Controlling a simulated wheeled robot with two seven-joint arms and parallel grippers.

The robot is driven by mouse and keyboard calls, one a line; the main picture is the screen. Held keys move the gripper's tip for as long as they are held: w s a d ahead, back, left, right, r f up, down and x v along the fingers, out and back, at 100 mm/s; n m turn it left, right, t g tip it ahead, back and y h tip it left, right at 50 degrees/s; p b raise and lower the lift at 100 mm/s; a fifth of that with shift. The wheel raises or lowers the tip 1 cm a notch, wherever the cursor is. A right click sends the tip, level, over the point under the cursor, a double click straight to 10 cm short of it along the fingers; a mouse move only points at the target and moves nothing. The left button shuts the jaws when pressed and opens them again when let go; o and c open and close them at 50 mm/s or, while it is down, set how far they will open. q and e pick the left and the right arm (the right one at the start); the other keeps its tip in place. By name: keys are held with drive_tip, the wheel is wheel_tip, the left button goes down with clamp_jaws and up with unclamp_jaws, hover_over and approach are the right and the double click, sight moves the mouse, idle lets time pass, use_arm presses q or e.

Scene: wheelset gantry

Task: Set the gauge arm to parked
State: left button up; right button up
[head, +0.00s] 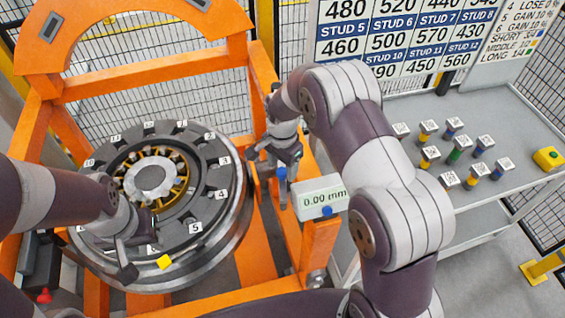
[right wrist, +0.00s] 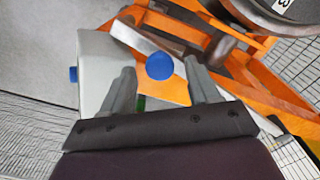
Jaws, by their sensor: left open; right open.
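The gauge has a pale box with a display reading 0.00 mm (head: 322,197) and a blue button on its front, mounted on the orange frame. The right wrist view shows the box (right wrist: 98,78) from above. A pale metal bar, seemingly the gauge arm (right wrist: 135,38), runs diagonally beside it. A blue knob (right wrist: 160,66) lies between my right fingertips in that view; it also shows in the head view (head: 282,174). My right gripper (head: 274,178) is open around or above the knob; contact cannot be told. My left gripper (head: 140,256) is open over the wheel's near rim.
A wheel with numbered studs (head: 237,222) lies in an orange gantry (head: 150,75). A yellow marker (head: 164,262) is at its near edge. A grey bench (head: 515,130) at right holds several labelled, coloured pieces and a yellow box (head: 548,158). A value board (head: 400,40) stands behind.

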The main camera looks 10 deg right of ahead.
drive_tip(key=shift+s+a+f, duration=0.2)
drive_tip(key=shift+a+f, duration=0.05)
drive_tip(key=shift+f, duration=0.1)
drive_tip(key=shift+w+d+f, duration=0.15)
drive_tip(key=shift+w+d, duration=0.05)
drive_tip(key=shift+d, duration=0.05)
drive_tip(key=shift+c, duration=0.8)
clamp_jaws()
drive_tip(key=d+n, duration=0.2)
drive_tip(key=d, duration=0.7)
drive_tip(key=shift+s+d+n+b, duration=0.2)
drive_tip(key=shift+n+b, duration=0.2)
drive_tip(key=shift+b, duration=0.05)
drive_tip(key=shift+o, duration=0.8)
unclamp_jaws()
drive_tip(key=shift+s+d, duration=0.1)
drive_tip(key=shift+d, duration=0.1)
wheel_tip(320, 180, up, 13)
drive_tip(key=shift+s+d, duration=0.15)
